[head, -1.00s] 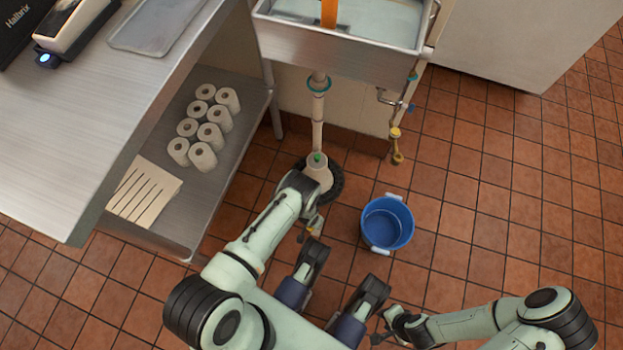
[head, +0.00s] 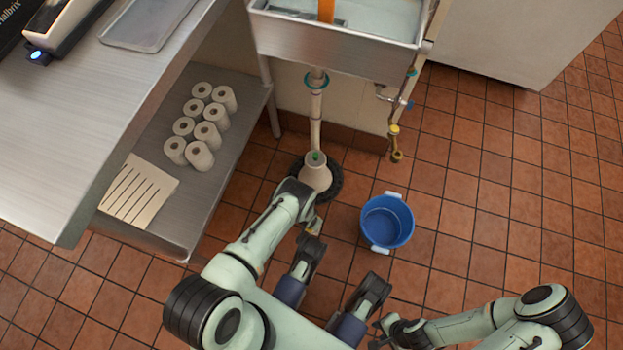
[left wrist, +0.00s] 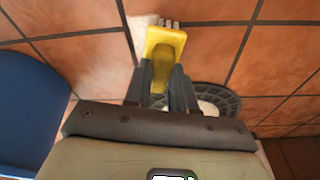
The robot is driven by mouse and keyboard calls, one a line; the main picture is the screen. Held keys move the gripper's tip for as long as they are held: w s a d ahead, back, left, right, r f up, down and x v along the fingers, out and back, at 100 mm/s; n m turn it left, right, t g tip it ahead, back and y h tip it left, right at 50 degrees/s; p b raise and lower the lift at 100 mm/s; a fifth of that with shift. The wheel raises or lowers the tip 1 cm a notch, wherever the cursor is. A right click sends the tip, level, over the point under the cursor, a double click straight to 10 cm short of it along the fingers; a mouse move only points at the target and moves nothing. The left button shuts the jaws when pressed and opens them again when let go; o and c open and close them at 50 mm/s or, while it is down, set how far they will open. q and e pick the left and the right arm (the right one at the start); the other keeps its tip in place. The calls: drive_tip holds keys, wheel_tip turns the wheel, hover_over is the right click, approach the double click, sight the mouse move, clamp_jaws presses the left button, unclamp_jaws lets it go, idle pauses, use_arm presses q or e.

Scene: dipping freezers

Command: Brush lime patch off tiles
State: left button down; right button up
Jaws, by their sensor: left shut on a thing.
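My left gripper (left wrist: 160,78) is shut on a yellow brush (left wrist: 163,42), whose pale bristles point away from the gripper at the tiles. A whitish lime patch (left wrist: 92,30) lies on the wall-like tilted view of the red tiles, left of and beside the brush head. Whether the bristles touch the tiles I cannot tell. In the head view my left gripper (head: 312,226) is low near the drain, largely hidden by its own wrist, and the patch cannot be made out. My right gripper (head: 376,334) is at the bottom, its fingers apart and empty.
A blue bucket (head: 387,220) stands right of my left gripper, and its side shows in the left wrist view (left wrist: 28,105). A round dark drain grate (head: 333,183) lies under the sink pipe. A steel shelf (head: 225,165) with paper rolls is left. Tiles right are clear.

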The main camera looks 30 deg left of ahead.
use_arm(q)
drive_tip(key=shift+f, duration=0.65)
drive_tip(key=shift+w, duration=0.1)
drive_tip(key=shift+w+r, duration=0.1)
drive_tip(key=shift+w, duration=0.5)
drive_tip(key=shift+s+p, duration=0.85)
drive_tip(key=shift+s, duration=0.55)
drive_tip(key=shift+w, duration=0.1)
